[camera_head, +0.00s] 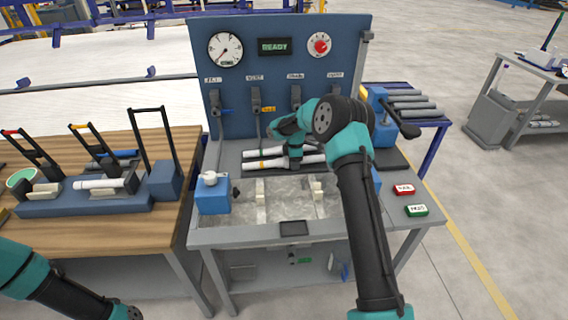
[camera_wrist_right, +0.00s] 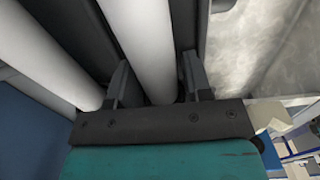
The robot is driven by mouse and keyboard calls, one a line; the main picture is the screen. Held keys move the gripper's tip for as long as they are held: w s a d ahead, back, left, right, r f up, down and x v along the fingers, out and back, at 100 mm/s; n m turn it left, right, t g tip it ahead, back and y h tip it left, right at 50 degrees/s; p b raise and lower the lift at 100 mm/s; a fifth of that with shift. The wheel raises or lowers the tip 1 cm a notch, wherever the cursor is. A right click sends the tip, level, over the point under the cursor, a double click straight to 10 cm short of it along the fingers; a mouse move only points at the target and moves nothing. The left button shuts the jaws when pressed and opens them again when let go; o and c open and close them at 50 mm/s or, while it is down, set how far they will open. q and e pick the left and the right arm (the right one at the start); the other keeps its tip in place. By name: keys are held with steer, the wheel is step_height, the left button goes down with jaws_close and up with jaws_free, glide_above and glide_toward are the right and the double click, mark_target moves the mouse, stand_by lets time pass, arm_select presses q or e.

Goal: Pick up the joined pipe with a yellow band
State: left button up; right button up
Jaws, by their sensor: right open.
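The joined pipe with the yellow band (camera_head: 263,164) lies on a dark rack behind the metal basin in the head view; it is pale grey. My right gripper (camera_head: 294,163) is down over this pipe and hides part of it. In the right wrist view my open fingers (camera_wrist_right: 156,84) stand on either side of a white pipe (camera_wrist_right: 142,35), with gaps beside it. No band shows in that view. A second pale pipe (camera_wrist_right: 45,68) lies to the left, outside the fingers.
Behind the rack stands a blue panel (camera_head: 235,118) with a gauge, a display and levers. The metal basin (camera_head: 275,205) is in front. Blue clamp blocks (camera_head: 213,198) flank it. A wooden table (camera_head: 100,228) with a pipe holder is at left. Grey pipes (camera_head: 412,104) lie on the right rack.

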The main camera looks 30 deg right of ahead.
stand_by(0.4)
steer(key=c, duration=0.7)
steer(key=shift+r, duration=0.1)
steer(key=shift+c, duration=0.2)
step_height(320, 180, up, 10)
steer(key=shift+f, duration=0.1)
stand_by(0.5)
